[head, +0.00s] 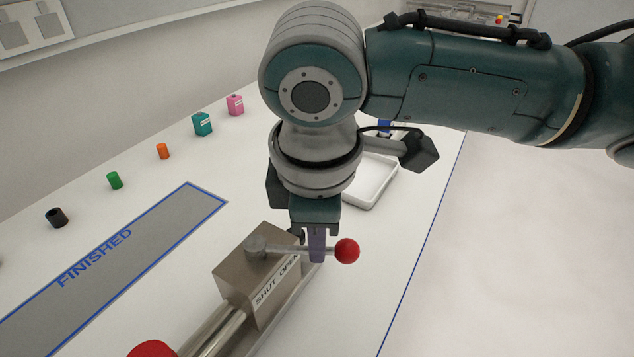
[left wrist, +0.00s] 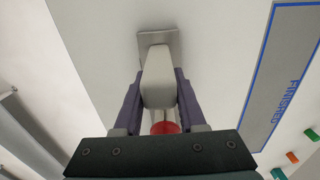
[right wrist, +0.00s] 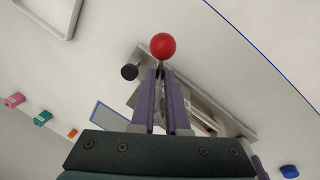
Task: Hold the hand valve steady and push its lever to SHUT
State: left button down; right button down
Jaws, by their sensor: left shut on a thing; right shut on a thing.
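The hand valve (head: 245,282) is a grey metal block with pipes on a rail, with a label reading SHUT OPEN. Its lever (head: 328,249) ends in a red ball and points right, past the OPEN end of the label. My right gripper (head: 317,246) is shut on the lever just inboard of the ball; the right wrist view shows the red ball (right wrist: 162,46) beyond the fingertips. My left gripper (left wrist: 158,85) is out of the head view; in its wrist view it is shut on a pale grey part, apparently of the valve, with a red round part (left wrist: 165,128) close behind.
A grey FINISHED mat (head: 150,245) with a blue border lies left of the valve. Behind it stand black (head: 56,217), green (head: 115,180), orange (head: 162,151), teal (head: 202,124) and pink (head: 235,105) pieces. A white tray (head: 372,190) lies behind my right wrist.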

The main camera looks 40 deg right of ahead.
pick_arm(q)
jog(key=shift+f, duration=0.1)
pick_arm(e)
jog(key=shift+a, duration=0.1)
dwell(0.7)
pick_arm(q)
jog(key=shift+d, duration=0.1)
pick_arm(e)
jog(key=s+a+m+g, duration=0.1)
jog(key=a+m+g, duration=0.1)
jog(key=a+m, duration=0.5)
jog(key=shift+s+a+m, duration=0.15)
jog(key=shift+a+m, duration=0.2)
jog(key=shift+m, duration=2.15)
pick_arm(q)
jog(key=shift+s+d, duration=0.1)
pick_arm(e)
jog(key=c, duration=1.2)
grip_release()
jog(key=shift+a, duration=0.1)
jog(key=shift+o, duration=1.4)
jog(key=shift+h, duration=0.3)
